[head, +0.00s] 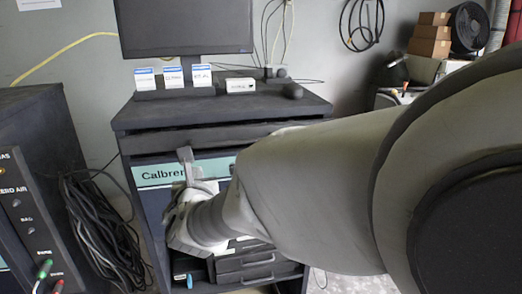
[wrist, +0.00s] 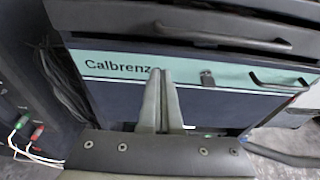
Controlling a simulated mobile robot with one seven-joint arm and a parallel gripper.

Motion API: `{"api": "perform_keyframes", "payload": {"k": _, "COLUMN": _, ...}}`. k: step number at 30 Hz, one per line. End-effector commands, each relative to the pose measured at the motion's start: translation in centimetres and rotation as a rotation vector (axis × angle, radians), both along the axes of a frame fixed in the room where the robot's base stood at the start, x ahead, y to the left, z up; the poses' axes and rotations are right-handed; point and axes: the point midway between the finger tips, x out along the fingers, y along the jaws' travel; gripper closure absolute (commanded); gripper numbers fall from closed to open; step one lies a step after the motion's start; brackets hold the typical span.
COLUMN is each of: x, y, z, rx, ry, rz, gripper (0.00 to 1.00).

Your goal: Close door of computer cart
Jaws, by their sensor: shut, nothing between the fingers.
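The computer cart (head: 135,118) stands ahead in the head view. Its front door panel (wrist: 205,105) is dark blue with a green strip lettered "Calbren…", and the panel also shows in the head view (head: 152,205). The panel carries a small dark latch (wrist: 207,78) and a black bar handle (wrist: 284,82) at right. My gripper (wrist: 160,72) is shut and empty, its fingertips in front of the green strip by the lettering. In the head view my gripper (head: 186,153) and arm hide much of the door. I cannot tell whether the fingertips touch it, or how far it stands open.
A monitor (head: 186,27) and small boxes stand on the cart top. Black drawers (head: 245,265) show low in the cart. A dark cabinet (head: 35,130) with plugged cables and a bundle of black cables (head: 100,225) are at left. Cardboard boxes (head: 430,40) are at back right.

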Motion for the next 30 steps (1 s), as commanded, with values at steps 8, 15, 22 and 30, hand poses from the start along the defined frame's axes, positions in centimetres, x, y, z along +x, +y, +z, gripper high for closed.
{"api": "perform_keyframes", "payload": {"k": 8, "x": 4.3, "y": 1.2, "z": -0.1, "rx": 0.001, "ry": -0.001, "rz": -0.001, "gripper": 1.0}}
{"api": "perform_keyframes", "payload": {"k": 15, "x": 5.4, "y": 1.6, "z": 0.1, "rx": 0.001, "ry": 0.0, "rz": 0.0, "gripper": 1.0}}
{"api": "perform_keyframes", "payload": {"k": 22, "x": 5.4, "y": 1.5, "z": 0.1, "rx": 0.001, "ry": 0.0, "rz": 0.0, "gripper": 1.0}}
{"api": "perform_keyframes", "payload": {"k": 30, "x": 6.3, "y": 1.7, "z": 0.7, "rx": -0.006, "ry": 0.026, "rz": -0.003, "gripper": 1.0}}
